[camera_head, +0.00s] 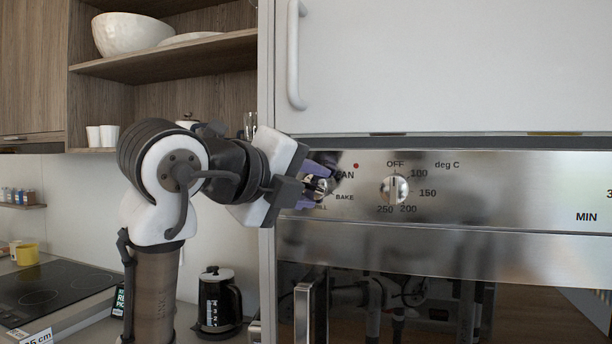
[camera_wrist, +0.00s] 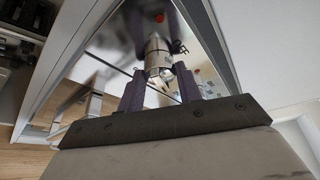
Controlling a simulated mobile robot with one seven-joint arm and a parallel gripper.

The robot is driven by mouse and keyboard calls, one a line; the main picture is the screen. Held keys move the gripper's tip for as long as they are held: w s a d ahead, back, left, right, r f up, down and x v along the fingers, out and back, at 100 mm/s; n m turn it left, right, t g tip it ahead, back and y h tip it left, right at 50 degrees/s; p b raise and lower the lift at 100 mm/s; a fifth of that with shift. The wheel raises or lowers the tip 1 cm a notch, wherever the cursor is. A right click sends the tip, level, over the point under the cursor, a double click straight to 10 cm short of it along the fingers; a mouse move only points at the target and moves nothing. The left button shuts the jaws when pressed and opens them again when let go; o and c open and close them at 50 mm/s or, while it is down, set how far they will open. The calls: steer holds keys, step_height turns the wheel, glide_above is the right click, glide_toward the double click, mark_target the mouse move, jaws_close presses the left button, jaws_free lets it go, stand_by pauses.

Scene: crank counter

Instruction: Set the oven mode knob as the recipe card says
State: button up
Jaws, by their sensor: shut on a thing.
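The oven mode knob (camera_head: 319,188) is a round metal knob at the left of the steel oven panel, partly hidden by my gripper. Labels around it read BAKE, part of FAN and an ending "ILL". Its pointer direction cannot be made out. My gripper (camera_head: 311,186) reaches in from the left, with its purple fingers closed around the knob, one above and one below. In the wrist view the knob (camera_wrist: 158,62) sits between the two finger tips (camera_wrist: 159,72). A dark card (camera_head: 118,302) with green lettering, perhaps the recipe card, is mostly behind my arm and unreadable.
A temperature knob (camera_head: 395,190) sits to the right, its mark up at OFF. A white cabinet door (camera_head: 450,65) with a handle hangs above the panel. The oven door handle (camera_head: 303,312) stands out below. A kettle (camera_head: 218,300) and hob (camera_head: 55,290) are at left.

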steer(key=shift+d+r+m+y+p, duration=0.1)
steer(key=shift+m+y+p, duration=0.35)
steer(key=shift+m, duration=0.45)
steer(key=o, duration=1)
steer(key=b+v, duration=0.3)
steer(key=v, duration=1.1)
steer(key=shift+d+r, duration=0.1)
steer(key=shift+w, duration=0.1)
